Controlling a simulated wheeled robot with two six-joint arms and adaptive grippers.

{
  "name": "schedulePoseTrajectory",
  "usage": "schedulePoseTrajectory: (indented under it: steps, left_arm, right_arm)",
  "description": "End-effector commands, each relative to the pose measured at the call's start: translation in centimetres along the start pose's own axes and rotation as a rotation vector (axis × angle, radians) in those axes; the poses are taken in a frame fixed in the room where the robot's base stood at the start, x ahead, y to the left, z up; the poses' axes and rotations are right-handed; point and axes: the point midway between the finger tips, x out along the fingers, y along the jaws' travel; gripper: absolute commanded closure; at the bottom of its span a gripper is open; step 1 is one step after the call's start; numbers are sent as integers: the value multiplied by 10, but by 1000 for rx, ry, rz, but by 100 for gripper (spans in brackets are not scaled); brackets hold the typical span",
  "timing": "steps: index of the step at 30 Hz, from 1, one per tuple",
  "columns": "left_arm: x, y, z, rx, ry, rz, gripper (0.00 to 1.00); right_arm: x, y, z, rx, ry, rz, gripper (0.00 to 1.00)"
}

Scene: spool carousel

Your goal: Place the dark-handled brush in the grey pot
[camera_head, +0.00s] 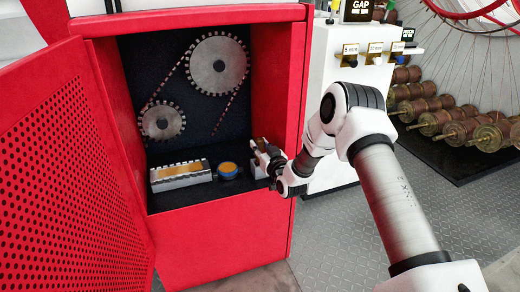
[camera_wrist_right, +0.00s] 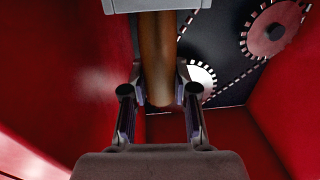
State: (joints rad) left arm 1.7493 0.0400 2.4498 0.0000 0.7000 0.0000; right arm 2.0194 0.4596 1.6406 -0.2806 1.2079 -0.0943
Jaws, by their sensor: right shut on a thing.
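My right gripper (camera_head: 264,152) is inside the red cabinet, near its right wall. In the right wrist view my right gripper (camera_wrist_right: 160,92) is shut on a brown, rod-like handle (camera_wrist_right: 157,50), which I take to be the brush. A pale grey piece (camera_wrist_right: 150,5) shows at the top edge there; I cannot tell whether it is part of the brush or the pot. In the head view a small grey shape (camera_head: 258,171) is just below the gripper, partly hidden, and may be the grey pot. My left gripper is not in view.
The red cabinet (camera_head: 215,246) has its perforated door (camera_head: 65,175) open at left. On its floor are a grey toothed block (camera_head: 181,176) and a round blue-and-orange thing (camera_head: 228,170). Gears (camera_head: 218,64) and a chain hang behind. Several spools (camera_head: 435,108) lie at right.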

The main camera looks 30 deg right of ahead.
Motion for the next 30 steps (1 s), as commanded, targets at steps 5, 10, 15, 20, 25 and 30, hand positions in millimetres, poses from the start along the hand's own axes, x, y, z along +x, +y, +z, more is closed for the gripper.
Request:
schedulePoseTrajectory:
  steps: [5, 10, 15, 20, 25, 30]
  left_arm:
    - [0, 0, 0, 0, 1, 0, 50]
    - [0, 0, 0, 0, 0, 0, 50]
    - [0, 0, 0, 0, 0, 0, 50]
    - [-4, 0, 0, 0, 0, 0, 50]
    - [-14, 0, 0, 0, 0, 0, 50]
    - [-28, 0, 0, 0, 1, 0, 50]
  right_arm:
    - [0, 0, 1, 0, -2, 0, 100]
    - [0, 0, 2, 0, -2, 0, 47]
    - [0, 0, 2, 0, -2, 0, 47]
    - [-1, 0, -4, 0, -1, 0, 47]
    - [-30, 1, -4, 3, -7, 2, 47]
    - [-76, 1, -4, 4, -8, 2, 47]
